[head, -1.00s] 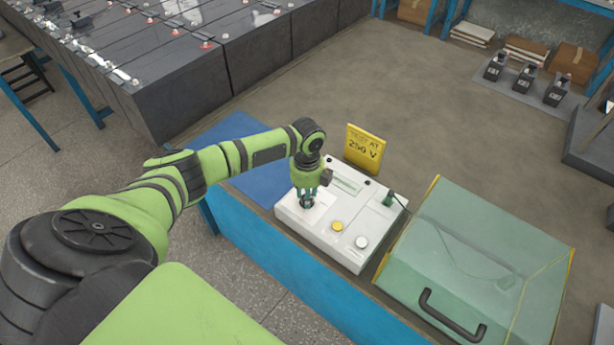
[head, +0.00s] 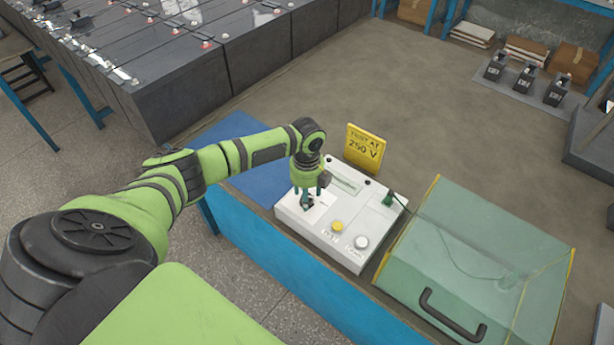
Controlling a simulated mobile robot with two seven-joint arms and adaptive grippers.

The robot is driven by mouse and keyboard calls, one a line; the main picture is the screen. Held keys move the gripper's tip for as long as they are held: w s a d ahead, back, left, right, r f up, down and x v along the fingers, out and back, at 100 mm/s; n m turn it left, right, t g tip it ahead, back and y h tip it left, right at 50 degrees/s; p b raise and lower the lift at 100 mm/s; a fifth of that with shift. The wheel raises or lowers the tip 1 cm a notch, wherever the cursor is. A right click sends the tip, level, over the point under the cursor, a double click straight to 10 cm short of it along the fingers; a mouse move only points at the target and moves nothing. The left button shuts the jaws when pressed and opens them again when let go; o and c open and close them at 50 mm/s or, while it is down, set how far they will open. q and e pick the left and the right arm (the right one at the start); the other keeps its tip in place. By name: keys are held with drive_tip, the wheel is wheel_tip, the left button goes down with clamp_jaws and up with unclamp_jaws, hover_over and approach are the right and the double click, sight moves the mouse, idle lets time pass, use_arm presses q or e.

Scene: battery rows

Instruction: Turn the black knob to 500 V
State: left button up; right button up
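The white tester box (head: 320,236) sits on the blue-edged bench. It has a small display (head: 343,183), a yellow button (head: 337,226) and a pale button (head: 361,242). My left gripper (head: 308,200) points down at the left part of the box, with its fingers around the black knob (head: 308,206). The fingers hide most of the knob, and its pointer and scale cannot be read. A yellow sign (head: 364,147) behind the box reads "TEST AT 250 V". My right gripper is not in view.
A clear greenish cover (head: 480,262) with a dark handle (head: 452,315) stands right of the box. A green plug with a cable (head: 388,199) is on the box. Large dark batteries (head: 180,85) stand at the back left. A blue mat (head: 262,184) lies left of the box.

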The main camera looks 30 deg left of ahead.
use_arm(q)
wheel_tip(320, 180, up, 12)
idle(0.7)
idle(0.4)
